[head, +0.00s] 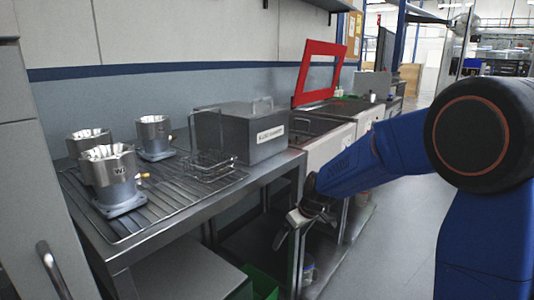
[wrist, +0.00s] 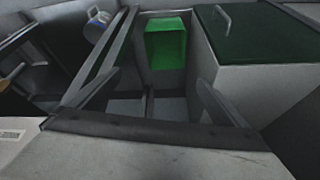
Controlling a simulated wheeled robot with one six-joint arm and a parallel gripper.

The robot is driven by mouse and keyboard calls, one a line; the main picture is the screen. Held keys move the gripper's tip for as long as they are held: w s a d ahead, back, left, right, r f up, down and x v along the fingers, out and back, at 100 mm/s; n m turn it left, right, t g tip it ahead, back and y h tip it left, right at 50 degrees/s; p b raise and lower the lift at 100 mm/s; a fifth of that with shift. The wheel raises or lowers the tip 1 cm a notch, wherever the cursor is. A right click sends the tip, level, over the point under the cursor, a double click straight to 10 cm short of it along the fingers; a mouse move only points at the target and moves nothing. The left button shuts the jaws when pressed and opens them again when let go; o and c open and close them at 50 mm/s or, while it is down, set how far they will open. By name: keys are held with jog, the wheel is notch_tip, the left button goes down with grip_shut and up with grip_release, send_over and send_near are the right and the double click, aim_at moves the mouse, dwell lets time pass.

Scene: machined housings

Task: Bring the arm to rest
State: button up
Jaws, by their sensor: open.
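My gripper (head: 291,243) hangs at the end of my blue arm, in front of the steel bench's right front leg in the head view. Its jaws point downward and are apart. In the wrist view the two fingers of my gripper (wrist: 159,80) stand wide apart with nothing between them. Beyond them lies a green bin (wrist: 166,45) at floor level, seen from above. The arm is bent, with its forearm reaching left and down from the large elbow joint at the right.
Several metal housings (head: 112,175) stand on a wire rack (head: 150,212) on the steel bench. A wire basket (head: 210,165) and a grey lidded box (head: 245,132) are beside them. A red frame (head: 318,72) stands further back. Open floor (head: 400,240) lies to the right.

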jog(key=s+d+r+m, duration=0.2)
jog(key=s+d+r, duration=0.4)
jog(key=s+r, duration=0.15)
jog(key=s+d+r+m+h, duration=0.1)
jog(key=s+d, duration=0.3)
jog(key=s, duration=0.6)
jog(key=s+d+r+m+t+h, duration=0.1)
jog(key=s+d+m, duration=0.2)
jog(key=s, duration=0.7)
jog(key=s+d+r+m+h, duration=0.1)
jog(key=s+d+r, duration=0.1)
jog(key=s+d, duration=0.5)
jog(key=s, duration=0.3)
jog(key=shift+s+d+m, duration=0.15)
jog(key=shift+m, duration=0.25)
jog(key=shift+d+r, duration=0.1)
